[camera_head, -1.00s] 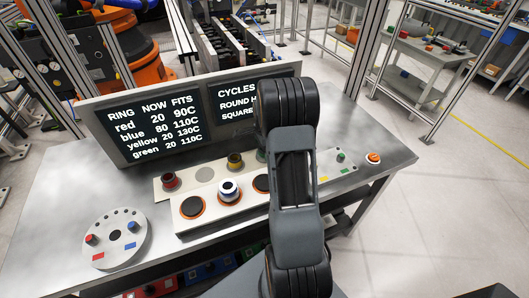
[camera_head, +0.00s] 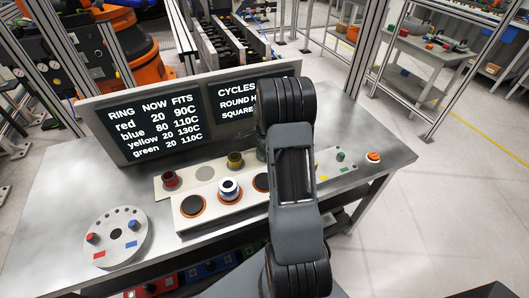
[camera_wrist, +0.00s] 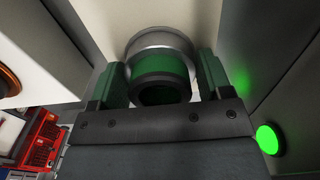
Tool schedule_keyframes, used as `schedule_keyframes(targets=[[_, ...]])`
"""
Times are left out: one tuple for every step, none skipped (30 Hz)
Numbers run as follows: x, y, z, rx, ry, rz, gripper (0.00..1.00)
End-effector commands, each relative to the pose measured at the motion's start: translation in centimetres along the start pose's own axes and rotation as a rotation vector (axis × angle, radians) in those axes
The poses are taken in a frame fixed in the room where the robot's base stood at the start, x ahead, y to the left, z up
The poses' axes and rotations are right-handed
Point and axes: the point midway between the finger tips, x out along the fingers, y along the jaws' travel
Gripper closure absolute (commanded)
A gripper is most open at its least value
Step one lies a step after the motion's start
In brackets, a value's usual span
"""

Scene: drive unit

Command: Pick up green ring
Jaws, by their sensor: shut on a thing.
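The green ring (camera_wrist: 163,64) shows in the wrist view between the two fingers of my gripper (camera_wrist: 162,82). My gripper is shut on it, with one finger at each side. A round silvery metal piece (camera_wrist: 160,40) shows just behind the ring; I cannot tell whether the ring touches it. In the head view my arm hides most of the gripper and the ring.
A round grey fixture (camera_head: 117,237) is at left. A display board (camera_head: 155,123) stands behind. A green light (camera_wrist: 268,139) glows beside the gripper.

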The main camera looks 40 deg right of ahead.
Motion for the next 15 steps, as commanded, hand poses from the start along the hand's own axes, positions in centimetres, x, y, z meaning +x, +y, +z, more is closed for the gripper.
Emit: schedule_keyframes(targets=[[-0.02, -0.02, 0.00, 0.000, 0.000, -0.001, 0.54], [-0.02, -0.02, 0.00, 0.000, 0.000, -0.001, 0.56], [-0.02, -0.02, 0.00, 0.000, 0.000, -0.001, 0.60], [-0.02, -0.02, 0.00, 0.000, 0.000, -0.001, 0.63], [-0.03, -0.02, -0.01, 0.000, 0.000, -0.001, 0.66], [-0.10, -0.06, -0.02, 0.000, 0.001, -0.002, 0.66], [-0.10, -0.06, -0.02, 0.000, 0.001, -0.002, 0.66], [-0.10, -0.06, -0.02, 0.000, 0.001, -0.002, 0.66], [-0.10, -0.06, -0.02, 0.000, 0.001, -0.002, 0.66], [-0.10, -0.06, -0.02, 0.000, 0.001, -0.002, 0.66], [-0.11, -0.06, -0.02, 0.000, 0.001, -0.002, 0.66], [-0.15, -0.07, -0.02, 0.000, 0.001, -0.003, 0.66], [-0.19, -0.07, -0.02, 0.000, 0.001, -0.003, 0.66], [-0.27, -0.08, -0.02, 0.000, 0.001, -0.003, 0.66], [-0.43, -0.09, -0.03, 0.000, 0.001, -0.004, 0.66]])
